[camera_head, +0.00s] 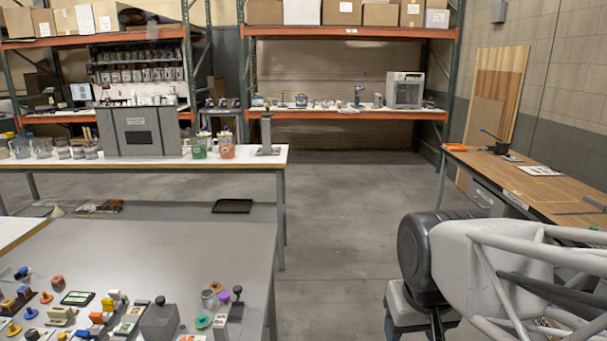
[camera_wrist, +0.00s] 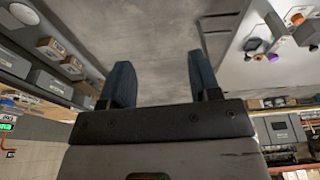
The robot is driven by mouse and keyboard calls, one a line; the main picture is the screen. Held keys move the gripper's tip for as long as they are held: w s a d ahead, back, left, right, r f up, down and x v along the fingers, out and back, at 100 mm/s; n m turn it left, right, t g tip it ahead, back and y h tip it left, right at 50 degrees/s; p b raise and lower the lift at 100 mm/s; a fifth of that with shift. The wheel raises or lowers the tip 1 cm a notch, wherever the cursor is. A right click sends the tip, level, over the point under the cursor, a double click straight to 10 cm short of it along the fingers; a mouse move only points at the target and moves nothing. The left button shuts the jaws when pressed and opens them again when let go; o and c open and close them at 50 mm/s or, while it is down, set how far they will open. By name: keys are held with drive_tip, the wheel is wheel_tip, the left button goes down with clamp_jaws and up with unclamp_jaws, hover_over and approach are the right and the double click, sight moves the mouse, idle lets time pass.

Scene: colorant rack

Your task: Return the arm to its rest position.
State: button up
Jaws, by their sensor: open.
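My gripper (camera_wrist: 158,68) shows in the wrist view with its two dark blue-grey fingers spread apart. Nothing is between them, only bare grey concrete floor beyond. The wrist view is tilted, so the room appears turned over.
A grey table (camera_head: 150,255) with several small coloured pieces stands at the lower left. Behind it is a white bench (camera_head: 235,160) with jars and a grey box (camera_head: 142,131). A brown workbench (camera_head: 535,184) stands at right. The middle floor (camera_head: 335,215) is clear.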

drive_tip(key=shift+m, duration=0.4)
drive_tip(key=s, duration=0.1)
drive_tip(key=s+d+f, duration=0.1)
drive_tip(key=s+d, duration=0.1)
drive_tip(key=s, duration=0.1)
drive_tip(key=shift+s+f, duration=0.1)
drive_tip(key=shift+f, duration=0.15)
idle(0.7)
